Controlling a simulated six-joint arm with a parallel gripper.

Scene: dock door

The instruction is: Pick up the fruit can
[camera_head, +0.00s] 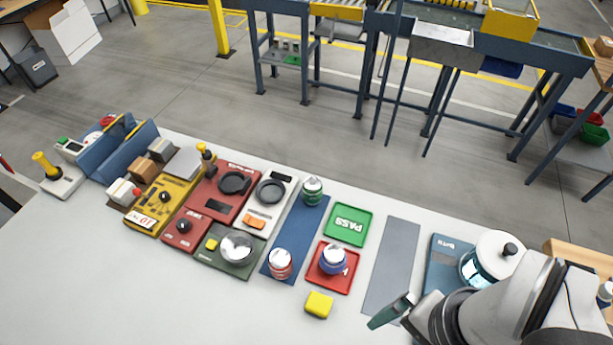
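Several small cans with silvery tops stand upright on the white table, their labels too small to read, so I cannot tell which is the fruit can. A green can (312,192) stands at the far end of a blue mat (297,228). A red-and-white can (280,267) stands at the mat's near end. A blue can (333,262) stands on a red tray (346,285). My gripper (388,312) is at the lower right, right of the cans and apart from them. My arm hides part of it, and its finger opening is not clear.
A green PASS tray (349,225) lies behind the red one. A yellow block (319,304) sits in front. Weighing devices (237,249) crowd the left, and a blue bath unit with a white lid (497,245) stands right.

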